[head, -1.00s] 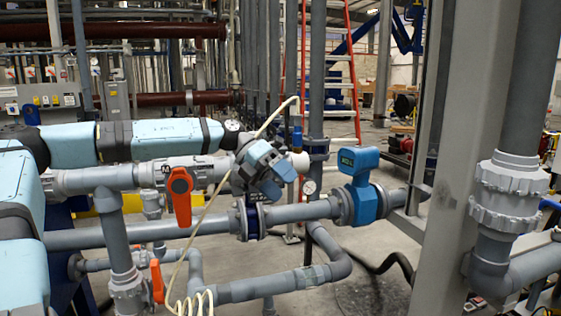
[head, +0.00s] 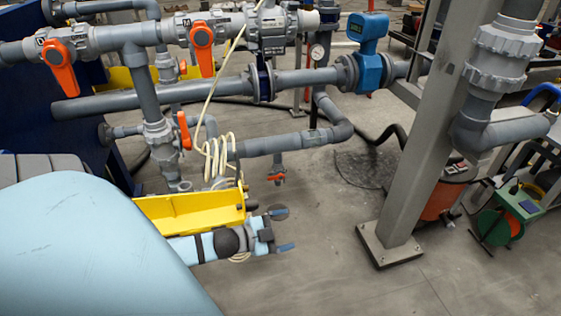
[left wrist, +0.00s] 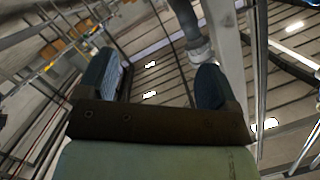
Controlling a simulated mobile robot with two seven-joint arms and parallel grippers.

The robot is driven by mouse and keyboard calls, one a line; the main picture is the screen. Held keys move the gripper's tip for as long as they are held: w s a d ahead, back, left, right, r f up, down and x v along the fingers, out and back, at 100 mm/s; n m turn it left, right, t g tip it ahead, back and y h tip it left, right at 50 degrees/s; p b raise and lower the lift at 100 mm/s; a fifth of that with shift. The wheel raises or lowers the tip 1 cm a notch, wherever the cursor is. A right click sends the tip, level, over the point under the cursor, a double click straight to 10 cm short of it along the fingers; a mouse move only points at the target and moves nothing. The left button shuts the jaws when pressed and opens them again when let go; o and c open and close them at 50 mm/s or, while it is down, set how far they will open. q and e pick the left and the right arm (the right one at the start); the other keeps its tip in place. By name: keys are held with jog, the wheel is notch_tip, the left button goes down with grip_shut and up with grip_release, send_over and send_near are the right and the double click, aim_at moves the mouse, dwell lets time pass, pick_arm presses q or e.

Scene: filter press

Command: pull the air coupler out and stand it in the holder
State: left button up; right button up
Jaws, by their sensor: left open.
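My left gripper (head: 282,230) is low in the head view, in front of a yellow trough-like part (head: 190,210). Its two blue fingers are apart and nothing is between them. The left wrist view shows the same open, empty gripper (left wrist: 156,80) with beams and a ceiling-like background beyond it. A cream coiled air hose (head: 215,158) hangs by the pipes just behind the yellow part. Its straight run rises past the top edge of the head view. I cannot make out the air coupler, and I cannot tell which part is the holder. My right gripper is not in view.
Grey pipes (head: 200,92) with orange-handled valves (head: 202,48) and a blue flow meter (head: 368,45) cross behind the gripper. A grey steel column (head: 418,150) stands to the right. A green hose reel (head: 505,222) is at far right. Floor between gripper and column is clear.

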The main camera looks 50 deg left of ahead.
pick_arm(q)
jog(key=s+d+f+n+g, duration=0.2)
jog(key=s+d+f+n, duration=0.2)
jog(key=d, duration=0.5)
jog(key=s+d+f+n+g+y, duration=0.1)
jog(key=s+d+f+n, duration=0.3)
jog(key=d, duration=0.6)
jog(key=shift+s+d+f+n+g+y, duration=0.35)
jog(key=shift+s+f+g, duration=0.25)
jog(key=shift+s, duration=0.5)
jog(key=shift+c, duration=0.4)
